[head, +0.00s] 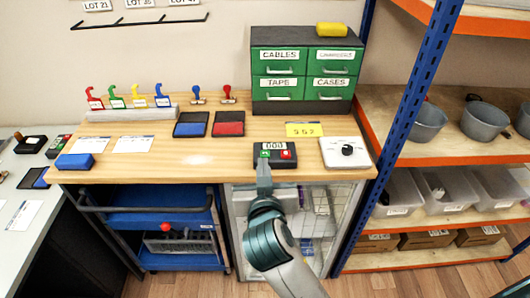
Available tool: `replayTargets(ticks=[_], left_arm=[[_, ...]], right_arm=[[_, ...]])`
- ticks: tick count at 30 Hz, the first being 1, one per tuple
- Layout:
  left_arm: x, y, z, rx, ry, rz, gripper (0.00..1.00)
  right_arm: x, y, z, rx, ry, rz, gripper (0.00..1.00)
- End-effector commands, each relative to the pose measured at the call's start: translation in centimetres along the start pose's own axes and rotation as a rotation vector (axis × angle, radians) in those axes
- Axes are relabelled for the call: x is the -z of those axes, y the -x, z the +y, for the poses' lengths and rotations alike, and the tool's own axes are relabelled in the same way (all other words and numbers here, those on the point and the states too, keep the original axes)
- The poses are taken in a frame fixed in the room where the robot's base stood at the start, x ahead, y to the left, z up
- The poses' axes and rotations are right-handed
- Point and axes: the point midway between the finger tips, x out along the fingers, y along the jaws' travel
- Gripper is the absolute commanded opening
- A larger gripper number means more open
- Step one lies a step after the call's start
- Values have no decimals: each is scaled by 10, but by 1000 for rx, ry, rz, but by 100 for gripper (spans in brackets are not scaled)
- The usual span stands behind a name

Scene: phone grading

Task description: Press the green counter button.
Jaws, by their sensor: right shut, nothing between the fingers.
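The counter (275,155) is a small dark box near the front edge of the wooden bench. Its display reads what looks like 000. The green button (264,154) is on its left side and a red button (286,153) is on its right. My right gripper (264,164) is shut and empty, pointing at the counter from the front. Its tip is just below the green button in the picture; I cannot tell whether it touches. My left gripper is not in view.
A white box with a black knob (345,152) stands right of the counter. A yellow card (304,130) lies behind it. Blue and red ink pads (229,123), stamps and a green drawer cabinet (306,68) stand further back. An orange-shelved rack (450,150) is at right.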

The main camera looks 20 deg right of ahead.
Motion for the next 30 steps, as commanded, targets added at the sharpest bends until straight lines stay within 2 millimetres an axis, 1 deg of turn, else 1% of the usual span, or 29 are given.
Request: replayTargets(ticks=[1, 5, 14, 19, 23, 26, 30], left_arm=[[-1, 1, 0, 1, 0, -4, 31], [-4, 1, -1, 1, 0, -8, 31], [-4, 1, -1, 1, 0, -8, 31], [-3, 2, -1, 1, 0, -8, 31], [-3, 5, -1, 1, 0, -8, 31], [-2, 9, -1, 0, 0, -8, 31], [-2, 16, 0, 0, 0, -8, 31]], right_arm=[[7, 4, 3, -7, -14, 8, 0], [14, 9, 7, -15, -32, 16, 0], [14, 9, 7, -15, -32, 16, 0], [14, 5, 7, -16, -31, 17, 0], [16, -4, 8, -16, -28, 18, 0], [16, -15, 8, -16, -29, 16, 0], [17, -36, 8, -17, -27, 17, 0]])
